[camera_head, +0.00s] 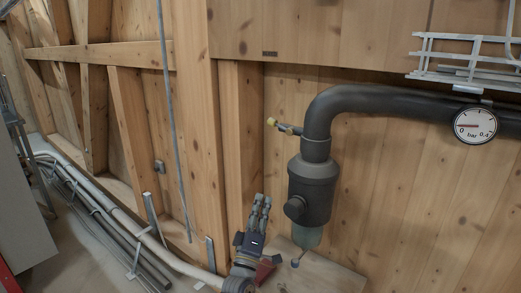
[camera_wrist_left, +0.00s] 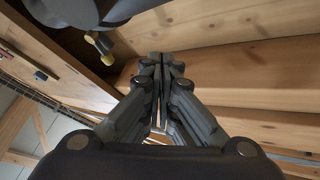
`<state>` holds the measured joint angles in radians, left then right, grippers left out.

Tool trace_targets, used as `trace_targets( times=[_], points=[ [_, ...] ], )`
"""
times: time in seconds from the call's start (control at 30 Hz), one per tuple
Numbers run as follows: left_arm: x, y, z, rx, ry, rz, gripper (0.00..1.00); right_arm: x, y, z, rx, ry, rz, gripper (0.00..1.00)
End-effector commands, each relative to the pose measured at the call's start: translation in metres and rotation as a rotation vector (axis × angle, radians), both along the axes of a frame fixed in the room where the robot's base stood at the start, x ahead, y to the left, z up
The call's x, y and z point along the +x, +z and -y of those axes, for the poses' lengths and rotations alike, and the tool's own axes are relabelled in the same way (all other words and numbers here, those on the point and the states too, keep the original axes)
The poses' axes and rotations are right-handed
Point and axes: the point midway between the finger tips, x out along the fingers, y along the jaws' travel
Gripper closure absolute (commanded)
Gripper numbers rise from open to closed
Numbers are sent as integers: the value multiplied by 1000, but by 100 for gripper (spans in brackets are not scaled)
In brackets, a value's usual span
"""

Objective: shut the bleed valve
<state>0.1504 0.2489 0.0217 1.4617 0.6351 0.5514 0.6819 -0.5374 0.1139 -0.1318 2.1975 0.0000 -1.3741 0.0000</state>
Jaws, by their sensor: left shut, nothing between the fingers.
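The bleed valve (camera_head: 284,127) is a small fitting with a yellow end on the left side of the dark pipe elbow in the head view. In the left wrist view its yellow part (camera_wrist_left: 101,46) shows at the upper left, beside the dark pipe. My left gripper (camera_head: 262,200) is below the valve and left of the grey filter body, pointing up. Its fingers (camera_wrist_left: 163,62) are together, with nothing between them. It is apart from the valve. Whether the valve is open or shut is too small to tell. My right gripper is not in view.
The dark pipe (camera_head: 400,98) runs right from the elbow, above the grey filter body (camera_head: 312,190). A pressure gauge (camera_head: 475,125) hangs under a white wire tray (camera_head: 465,60). A wooden post (camera_head: 196,140) stands left of the gripper. Pipes (camera_head: 110,225) run along the floor at left.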

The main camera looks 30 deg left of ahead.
Motion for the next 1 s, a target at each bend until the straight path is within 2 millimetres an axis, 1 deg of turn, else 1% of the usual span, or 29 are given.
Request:
trace_targets(
  times=[0.03,0.1,0.13,0.2,0.3,0.4,0.47,0.77,0.87,1.0],
  points=[
    [-5,15,-6,-29,-2,73,100,-1,3,0,1,-1,10,60],
    [-12,40,-13,-66,-8,161,100,-4,15,1,0,-1,16,60],
    [-16,49,-15,-81,-11,194,100,-5,20,1,1,-2,20,60],
    [-23,66,-20,-107,-17,257,100,-7,29,2,1,-2,24,60],
    [-30,81,-24,-132,-24,316,100,-10,37,2,1,-3,28,60],
    [-34,90,-27,-145,-27,345,100,-12,42,3,1,-3,29,60],
    [-35,91,-27,-147,-29,350,100,-12,43,3,1,-3,29,60],
    [-34,92,-27,-146,-28,349,100,-12,44,3,1,-3,29,60],
    [-31,97,-29,-146,-28,349,100,-12,43,3,1,-3,29,60],
    [-19,112,-35,-144,-27,351,100,-11,42,3,1,-3,27,60]
  ],
)
